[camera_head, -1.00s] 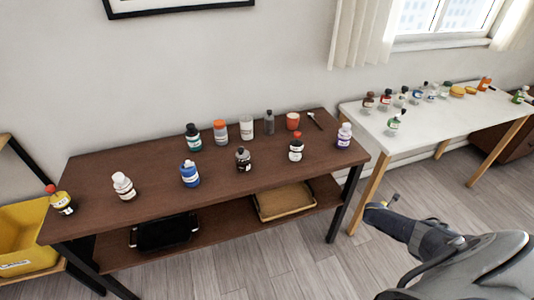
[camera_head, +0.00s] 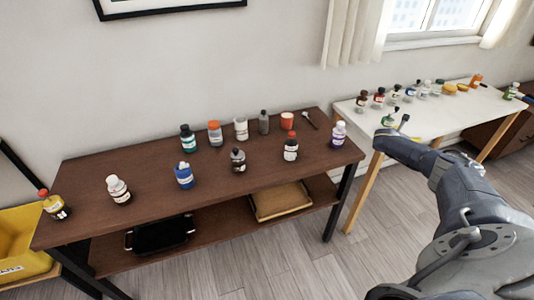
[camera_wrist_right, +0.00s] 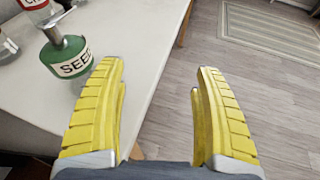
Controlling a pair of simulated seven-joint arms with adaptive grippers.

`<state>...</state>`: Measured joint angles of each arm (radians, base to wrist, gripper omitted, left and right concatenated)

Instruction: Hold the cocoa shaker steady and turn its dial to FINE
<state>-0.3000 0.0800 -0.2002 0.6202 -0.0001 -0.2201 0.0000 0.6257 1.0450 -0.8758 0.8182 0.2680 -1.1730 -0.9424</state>
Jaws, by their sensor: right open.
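I cannot tell which container is the cocoa shaker, as no cocoa label or dial can be read. Several small containers stand in the back row on the white table, among them a dark brown-capped one (camera_head: 361,102) and a red one (camera_head: 379,98). My right gripper (camera_head: 401,117) is at the white table's front left, close to a green container (camera_head: 388,121). In the right wrist view its yellow fingers (camera_wrist_right: 158,95) are apart and empty. A green jar with a label starting "SEE" (camera_wrist_right: 67,62) is left of them. My left gripper is out of view.
The white table (camera_head: 432,122) has bare surface in front of its back row. A brown table (camera_head: 215,183) to the left holds several bottles, a red cup (camera_head: 287,121) and a spoon. A yellow bin (camera_head: 20,245) is far left. Open floor (camera_wrist_right: 215,50) lies right of the white table.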

